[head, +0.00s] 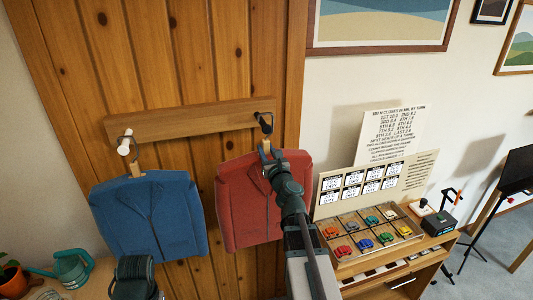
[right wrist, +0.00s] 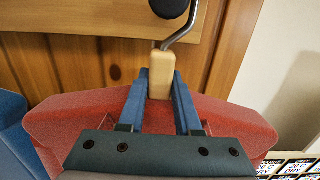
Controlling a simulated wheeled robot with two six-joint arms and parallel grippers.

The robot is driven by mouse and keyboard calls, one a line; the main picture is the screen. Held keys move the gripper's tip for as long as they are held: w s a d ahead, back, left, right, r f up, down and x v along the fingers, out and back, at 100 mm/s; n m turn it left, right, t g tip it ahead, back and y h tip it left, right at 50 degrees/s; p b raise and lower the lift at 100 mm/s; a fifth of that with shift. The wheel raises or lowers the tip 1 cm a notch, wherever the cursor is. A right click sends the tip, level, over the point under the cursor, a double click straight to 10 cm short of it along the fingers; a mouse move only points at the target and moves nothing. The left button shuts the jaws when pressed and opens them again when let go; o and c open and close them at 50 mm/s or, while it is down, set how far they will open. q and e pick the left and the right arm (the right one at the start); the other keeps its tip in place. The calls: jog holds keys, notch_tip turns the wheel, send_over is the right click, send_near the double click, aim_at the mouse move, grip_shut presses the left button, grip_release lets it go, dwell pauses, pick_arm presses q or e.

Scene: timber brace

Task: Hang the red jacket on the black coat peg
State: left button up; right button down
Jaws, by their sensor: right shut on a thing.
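The red jacket (head: 240,212) is upright against the timber wall, on a hanger with a wooden neck (right wrist: 160,75). My right gripper (head: 268,152) is shut on that neck, a blue finger on each side, as the right wrist view shows. The hanger's metal hook (right wrist: 182,32) rises to the black coat peg (head: 265,124), whose round end (right wrist: 169,8) shows at the top of the right wrist view. I cannot tell whether the hook rests on the peg. Part of my left arm shows at the bottom left of the head view; its gripper does not.
A blue jacket (head: 147,215) hangs from the white peg (head: 125,145) on the left of the same wooden rail (head: 190,119). A tray of small coloured cars (head: 367,232) and a sign (head: 392,135) stand to the right. A teal watering can (head: 70,265) is at lower left.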

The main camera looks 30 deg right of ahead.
jog(key=shift+x, duration=2.45)
pick_arm(q)
jog(key=shift+w+a+f+b, duration=0.1)
jog(key=shift+w+f+b, duration=0.15)
jog(key=shift+f+b, duration=0.5)
jog(key=shift+w+a+f+b, duration=0.1)
jog(key=shift+w+f+b, duration=0.15)
jog(key=shift+f+b, duration=0.45)
pick_arm(e)
jog(key=shift+f, duration=1.6)
jog(key=c, duration=0.5)
grip_release()
jog(key=shift+s, duration=0.1)
